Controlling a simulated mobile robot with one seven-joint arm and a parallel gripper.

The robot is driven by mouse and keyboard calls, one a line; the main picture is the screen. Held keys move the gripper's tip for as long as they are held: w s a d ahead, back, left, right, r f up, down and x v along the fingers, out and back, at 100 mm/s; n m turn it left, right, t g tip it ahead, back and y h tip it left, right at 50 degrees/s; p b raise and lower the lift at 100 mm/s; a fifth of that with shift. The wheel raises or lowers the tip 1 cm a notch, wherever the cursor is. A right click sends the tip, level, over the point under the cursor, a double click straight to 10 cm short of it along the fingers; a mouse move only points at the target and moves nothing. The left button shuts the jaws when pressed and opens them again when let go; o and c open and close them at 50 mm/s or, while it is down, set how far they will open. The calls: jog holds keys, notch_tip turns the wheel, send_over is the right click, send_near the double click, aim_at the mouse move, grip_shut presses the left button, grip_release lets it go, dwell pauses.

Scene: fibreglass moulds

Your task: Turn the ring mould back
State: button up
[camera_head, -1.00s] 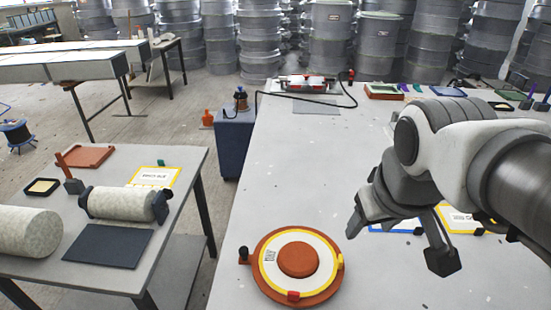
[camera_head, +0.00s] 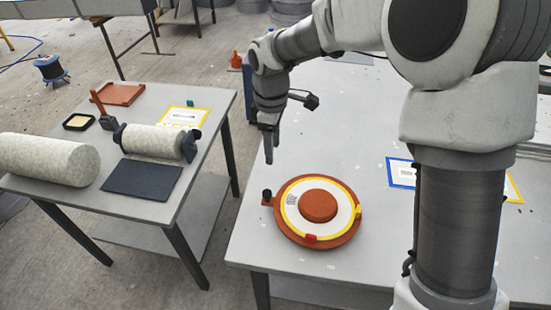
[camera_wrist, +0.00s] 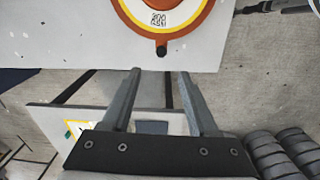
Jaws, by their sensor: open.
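The ring mould (camera_head: 318,206) lies flat near the table's front left corner. It has an orange-red base and centre, a white ring with a yellow edge, a red tab at the front and a yellow tab at the right. A black-topped knob (camera_head: 267,196) stands out from its left side. My gripper (camera_head: 289,128) is above and behind the knob, open and empty. In the wrist view the knob (camera_wrist: 161,50) lies just beyond and between my open fingertips (camera_wrist: 160,72), apart from both. Much of the mould is cut off there.
Blue-framed and yellow-framed cards (camera_head: 401,173) lie on the table to the right, partly behind my arm. A side table (camera_head: 215,105) at the left carries fibre rolls (camera_head: 45,158) and a dark mat (camera_head: 142,179). A floor gap separates the tables.

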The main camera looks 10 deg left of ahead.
aim_at(267, 192)
jog(key=shift+n, duration=0.4)
jog(key=f, duration=0.6)
jog(key=a+f, duration=0.1)
jog(key=f, duration=1.2)
jog(key=shift+w+a, duration=0.1)
jog(key=shift+a, duration=0.3)
jog(key=shift+c, duration=0.2)
grip_shut()
